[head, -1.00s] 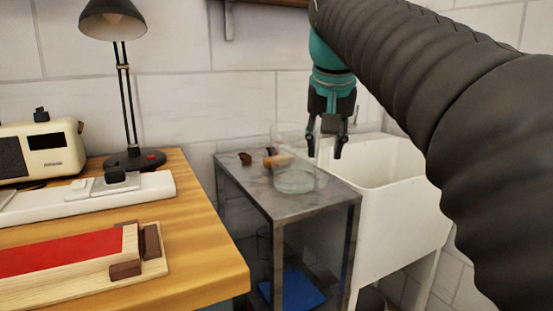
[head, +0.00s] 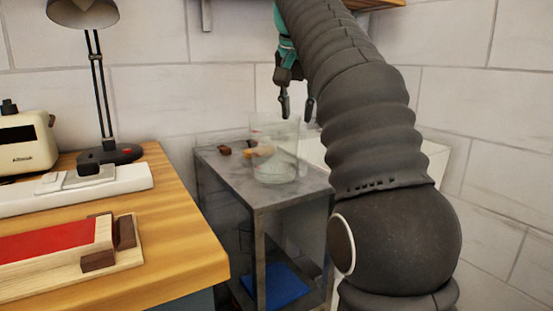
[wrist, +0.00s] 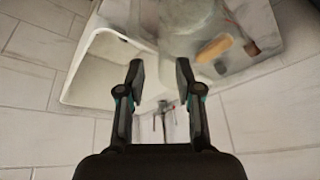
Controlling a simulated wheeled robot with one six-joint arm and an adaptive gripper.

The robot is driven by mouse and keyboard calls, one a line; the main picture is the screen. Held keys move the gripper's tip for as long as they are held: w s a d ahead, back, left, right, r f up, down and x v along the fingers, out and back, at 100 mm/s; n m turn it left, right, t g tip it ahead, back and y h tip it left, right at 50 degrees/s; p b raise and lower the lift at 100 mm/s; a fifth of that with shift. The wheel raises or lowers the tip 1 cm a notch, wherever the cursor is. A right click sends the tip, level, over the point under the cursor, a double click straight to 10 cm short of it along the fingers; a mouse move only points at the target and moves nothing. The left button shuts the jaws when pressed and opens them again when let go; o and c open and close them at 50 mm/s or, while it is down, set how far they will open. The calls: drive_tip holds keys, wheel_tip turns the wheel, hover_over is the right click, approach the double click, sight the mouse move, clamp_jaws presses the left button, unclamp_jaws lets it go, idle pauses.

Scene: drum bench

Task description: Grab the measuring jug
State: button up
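The measuring jug (head: 274,160) is a clear, see-through vessel standing upright on the grey metal side table, near its right rear part. My gripper (head: 297,107) is just above the jug's rim, toward its right side in the head view; I cannot tell whether it touches the rim. In the wrist view my gripper (wrist: 160,72) has its two fingers apart with nothing between them. The jug's faint outline (wrist: 190,20) shows at the top of the wrist view, partly cut off by the frame.
The grey side table (head: 250,192) also bears a wooden-handled item (wrist: 214,49) and a small brown piece (head: 225,150). A white sink (wrist: 88,75) stands beside it, mostly behind my arm in the head view. The wooden bench (head: 185,230) with a lamp (head: 108,153) is at left.

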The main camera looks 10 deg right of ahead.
sight(297, 151)
drive_tip(key=b+x, duration=0.3)
drive_tip(key=x, duration=0.5)
clamp_jaws()
